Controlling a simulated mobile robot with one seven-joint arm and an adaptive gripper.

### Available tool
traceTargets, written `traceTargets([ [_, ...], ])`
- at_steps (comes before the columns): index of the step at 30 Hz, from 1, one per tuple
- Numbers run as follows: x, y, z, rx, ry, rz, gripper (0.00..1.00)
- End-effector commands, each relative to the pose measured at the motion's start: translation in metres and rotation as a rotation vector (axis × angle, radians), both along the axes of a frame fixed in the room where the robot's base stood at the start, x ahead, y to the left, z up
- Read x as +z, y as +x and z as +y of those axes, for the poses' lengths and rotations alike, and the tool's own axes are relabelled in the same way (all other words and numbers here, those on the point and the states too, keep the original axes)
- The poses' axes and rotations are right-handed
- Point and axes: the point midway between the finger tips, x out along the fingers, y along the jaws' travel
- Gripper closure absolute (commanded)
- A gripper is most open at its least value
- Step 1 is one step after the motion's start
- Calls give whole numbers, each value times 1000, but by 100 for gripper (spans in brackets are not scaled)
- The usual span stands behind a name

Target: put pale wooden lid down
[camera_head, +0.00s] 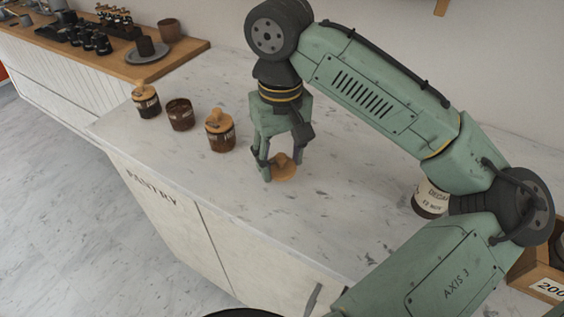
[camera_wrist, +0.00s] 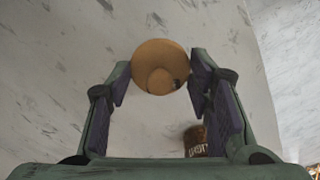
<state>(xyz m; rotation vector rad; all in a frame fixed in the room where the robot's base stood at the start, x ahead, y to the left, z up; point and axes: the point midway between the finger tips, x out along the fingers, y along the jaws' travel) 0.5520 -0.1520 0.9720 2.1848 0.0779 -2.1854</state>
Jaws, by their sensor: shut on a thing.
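The pale wooden lid (camera_head: 284,171) is a round disc with a knob. It is between the fingertips of my gripper (camera_head: 274,165), very close to the pale marble counter; I cannot tell if it touches the top. In the wrist view the lid (camera_wrist: 161,67) shows its round face and knob between the fingers of my gripper (camera_wrist: 160,82). My gripper is shut on the lid. Three dark jars stand to the left: the middle jar (camera_head: 180,114) is open, while the left jar (camera_head: 147,101) and right jar (camera_head: 220,131) wear wooden lids.
The marble counter (camera_head: 330,225) is clear around the lid. A cream-labelled decaf jar (camera_head: 431,199) stands to the right, partly behind my arm. A wooden box (camera_head: 537,277) is at the far right. The counter's front edge is close. A jar (camera_wrist: 195,141) shows in the wrist view.

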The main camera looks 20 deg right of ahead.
Motion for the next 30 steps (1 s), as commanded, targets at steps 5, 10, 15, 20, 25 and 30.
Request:
traceTargets([
  [5,-2,16,-8,-1,0,-1,76],
  [10,-9,25,-13,-1,-1,0,76],
  [15,-34,24,-13,-1,-2,-1,76],
  [20,-40,24,-12,0,0,-1,76],
  [25,-37,24,-12,0,1,-1,76],
  [30,-41,24,-12,0,1,-1,76],
])
